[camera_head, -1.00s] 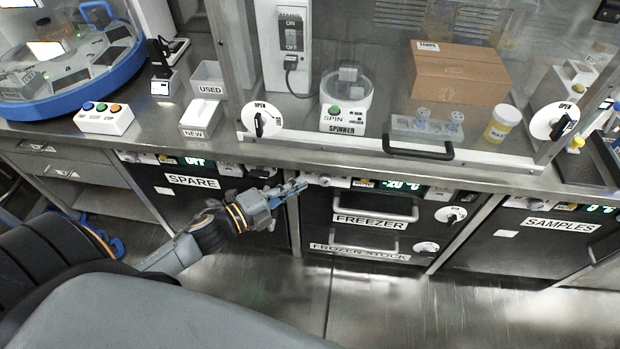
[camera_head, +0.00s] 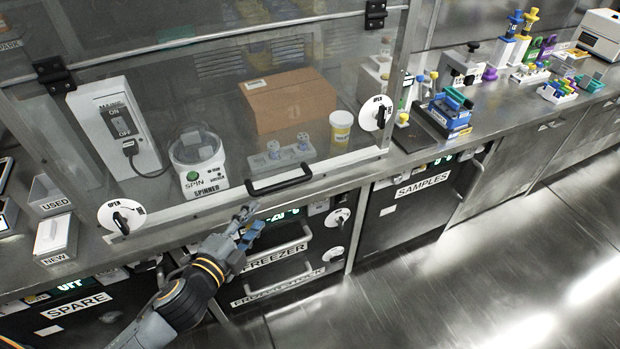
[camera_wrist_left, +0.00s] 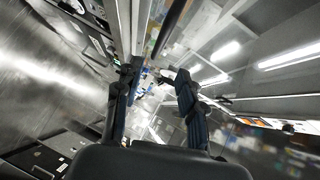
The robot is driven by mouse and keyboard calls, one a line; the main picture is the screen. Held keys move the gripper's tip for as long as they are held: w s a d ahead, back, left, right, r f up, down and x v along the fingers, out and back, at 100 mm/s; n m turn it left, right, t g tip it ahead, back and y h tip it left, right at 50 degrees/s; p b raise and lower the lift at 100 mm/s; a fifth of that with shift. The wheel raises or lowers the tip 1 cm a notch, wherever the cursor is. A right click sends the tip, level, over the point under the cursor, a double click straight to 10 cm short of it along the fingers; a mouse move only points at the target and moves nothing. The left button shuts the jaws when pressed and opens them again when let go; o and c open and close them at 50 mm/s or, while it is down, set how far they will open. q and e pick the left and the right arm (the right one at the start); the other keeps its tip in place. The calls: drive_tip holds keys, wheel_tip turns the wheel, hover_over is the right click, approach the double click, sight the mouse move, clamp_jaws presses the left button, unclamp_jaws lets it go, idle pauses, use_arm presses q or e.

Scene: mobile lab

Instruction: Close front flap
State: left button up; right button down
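The front flap (camera_head: 345,161) is a clear panel with a pale lower rim, hinged at the top. It hangs down over the front of the hood; I cannot tell whether its lower edge is fully seated. Its black handle (camera_head: 278,180) sits at the middle of the rim. White dials marked OPEN with black knobs stand at the left (camera_head: 121,217) and right (camera_head: 377,113) lower corners. My left gripper (camera_head: 248,221) is below and left of the handle, in front of the freezer, apart from the handle. In the left wrist view its fingers (camera_wrist_left: 156,88) are spread with nothing between them. My right gripper is not in view.
Behind the flap are a spinner (camera_head: 198,160), a cardboard box (camera_head: 288,100), a tube rack (camera_head: 282,158) and a yellow-labelled jar (camera_head: 341,127). The freezer handle (camera_head: 277,250) juts out below the bench. The floor (camera_head: 470,270) at the right is clear.

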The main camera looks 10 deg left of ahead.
sight(279, 188)
use_arm(q)
drive_tip(key=p+x, duration=0.2)
drive_tip(key=x, duration=1)
drive_tip(key=shift+w, duration=0.25)
drive_tip(key=shift+w+d+f, duration=0.15)
drive_tip(key=shift+w+f, duration=0.05)
drive_tip(key=shift+w, duration=0.45)
drive_tip(key=shift+c, duration=0.4)
clamp_jaws()
